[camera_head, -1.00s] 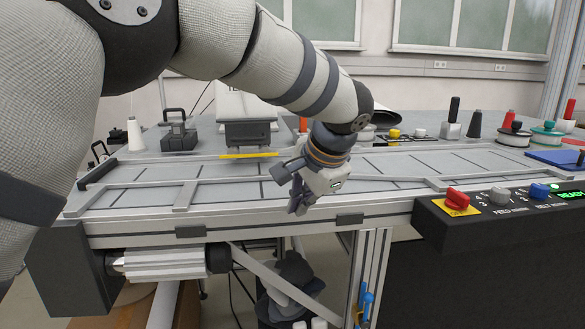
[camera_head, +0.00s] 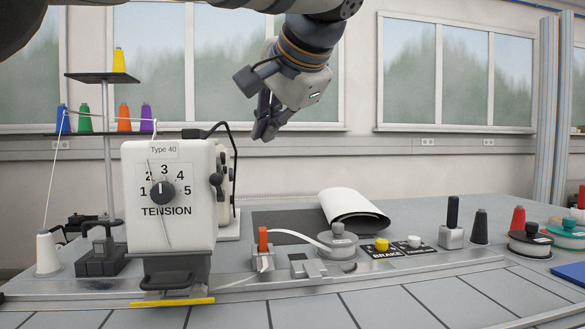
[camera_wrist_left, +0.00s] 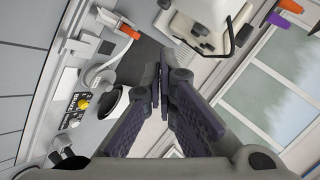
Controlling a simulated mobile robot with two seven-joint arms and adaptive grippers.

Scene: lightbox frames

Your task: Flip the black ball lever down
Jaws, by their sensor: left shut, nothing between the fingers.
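A white machine head labelled "Type 40" (camera_head: 168,205) with a black tension dial (camera_head: 163,190) stands at left centre in the head view. Black knobs (camera_head: 216,180) on its right side look like the black ball lever; I cannot tell its exact position. The machine head also shows upside down at the top of the left wrist view (camera_wrist_left: 208,12), with small black parts (camera_wrist_left: 203,32) on it. My left gripper (camera_head: 264,128) is shut and empty, in the air above and right of the machine head, apart from it. It also shows in the left wrist view (camera_wrist_left: 163,88).
An orange-red lever (camera_head: 263,240), a grey spool (camera_head: 338,243), a yellow brake button (camera_head: 382,244) and a black-handled lever (camera_head: 452,212) stand right of the machine head. A thread rack (camera_head: 105,78) rises behind left. The air around my gripper is clear.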

